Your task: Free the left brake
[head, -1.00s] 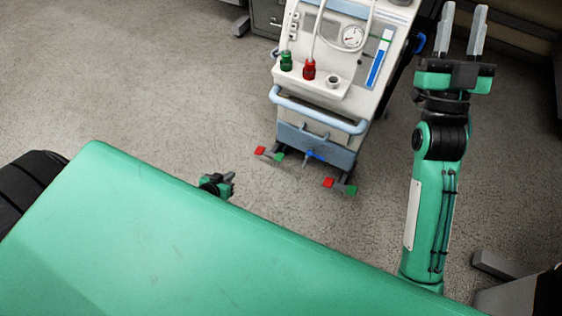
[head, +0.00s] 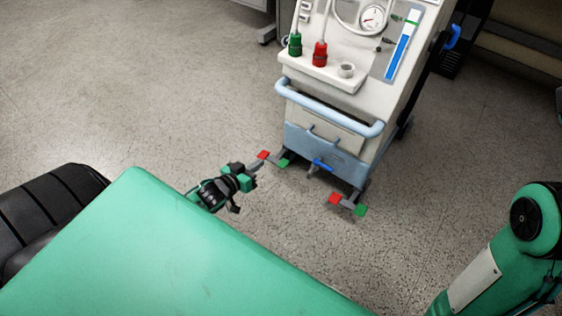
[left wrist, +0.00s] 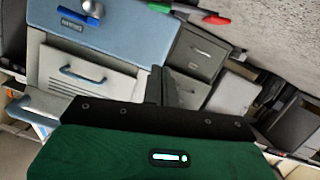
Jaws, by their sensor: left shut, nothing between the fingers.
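The left brake is a pedal at the cart's left front caster, with a red tab (head: 263,155) and a green tab (head: 282,163). My left gripper (head: 257,167) is shut and empty, low near the floor, its tips close beside the red tab. I cannot tell whether they touch it. The right brake has a red tab (head: 335,199) and a green tab (head: 361,210). In the left wrist view, a red tab (left wrist: 216,20) and a green tab (left wrist: 158,7) show at the top; which pedal they belong to is unclear. My right gripper is out of view.
The white and blue pump cart (head: 325,138) stands ahead, with a blue pedal (head: 321,165) between its brakes and a pale blue handle (head: 330,108) above. Floor left of the cart is clear. Grey cabinets (left wrist: 195,55) show in the left wrist view.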

